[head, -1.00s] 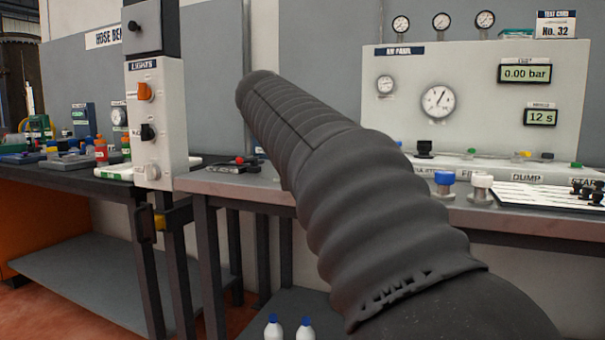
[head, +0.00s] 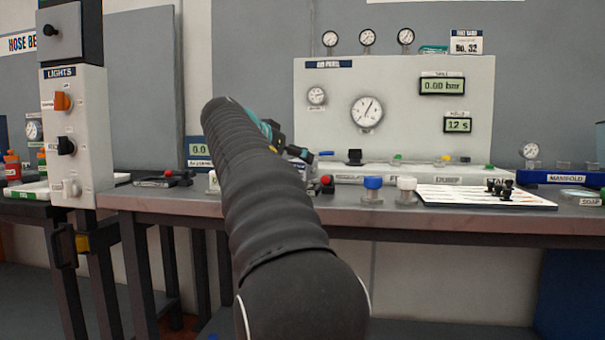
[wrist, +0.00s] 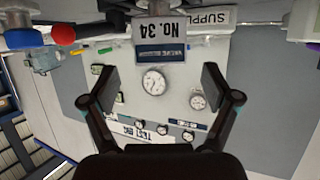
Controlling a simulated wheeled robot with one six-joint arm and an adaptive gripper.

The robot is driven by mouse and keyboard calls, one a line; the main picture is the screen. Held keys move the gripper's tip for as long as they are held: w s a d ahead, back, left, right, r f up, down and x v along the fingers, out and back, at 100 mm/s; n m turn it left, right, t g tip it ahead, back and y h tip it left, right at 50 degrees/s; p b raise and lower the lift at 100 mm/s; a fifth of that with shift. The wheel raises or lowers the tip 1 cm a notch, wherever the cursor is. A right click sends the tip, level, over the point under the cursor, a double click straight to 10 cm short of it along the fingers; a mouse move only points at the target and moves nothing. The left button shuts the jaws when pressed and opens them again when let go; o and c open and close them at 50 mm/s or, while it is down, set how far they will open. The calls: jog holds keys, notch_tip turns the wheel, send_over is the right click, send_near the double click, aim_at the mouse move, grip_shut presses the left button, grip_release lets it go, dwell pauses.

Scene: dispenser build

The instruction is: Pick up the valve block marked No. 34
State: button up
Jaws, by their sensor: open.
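The valve block marked No. 34 (wrist: 158,48) shows upside down at the top middle of the wrist view. My gripper (wrist: 158,84) is open and empty in the wrist view. Its two fingers stand apart to the left and right, with the block between and beyond them in the picture. I cannot tell how far off the block is. In the head view my arm hides most of the gripper, and I cannot make out the block there.
The workbench (head: 180,205) carries a gauge panel (head: 420,115), a blue-capped fitting (head: 373,188), a white-capped one (head: 406,189) and a white board with black pieces (head: 485,198). A lights post (head: 75,130) stands at the left. A blue manifold (head: 560,177) lies at the right.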

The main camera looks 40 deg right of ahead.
jog(key=shift+r+x, duration=0.2)
jog(key=shift+x, duration=1.15)
jog(key=shift+r+x, duration=0.2)
jog(key=shift+x, duration=1.1)
jog(key=shift+d, duration=0.1)
jog(key=shift+c, duration=0.2)
grip_shut()
jog(key=shift+r, duration=0.1)
